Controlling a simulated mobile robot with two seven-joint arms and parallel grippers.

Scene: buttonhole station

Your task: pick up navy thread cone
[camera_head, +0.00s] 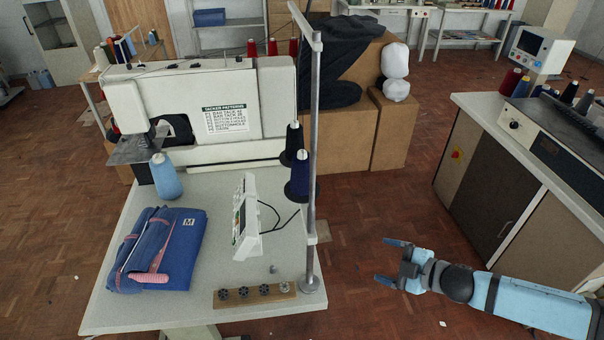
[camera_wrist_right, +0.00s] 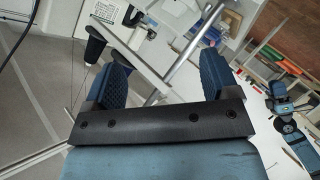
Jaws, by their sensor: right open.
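The navy thread cone (camera_head: 301,177) stands upright on the thread stand at the right edge of the sewing table, beside the metal pole. A black thread cone (camera_head: 291,145) stands just behind it. My right gripper (camera_head: 388,261) is open and empty, to the right of the table and apart from the cone, its fingers pointing left. The right wrist view shows the open fingers (camera_wrist_right: 162,78) with two dark cones beyond them; I cannot tell for certain which one is navy. My left gripper is not in view in the head view.
The stand's pole (camera_head: 313,150) rises close to the cones. A white control panel (camera_head: 245,217), a light blue cone (camera_head: 166,177) and folded blue denim (camera_head: 157,248) are on the table. A cabinet (camera_head: 500,180) stands at the right.

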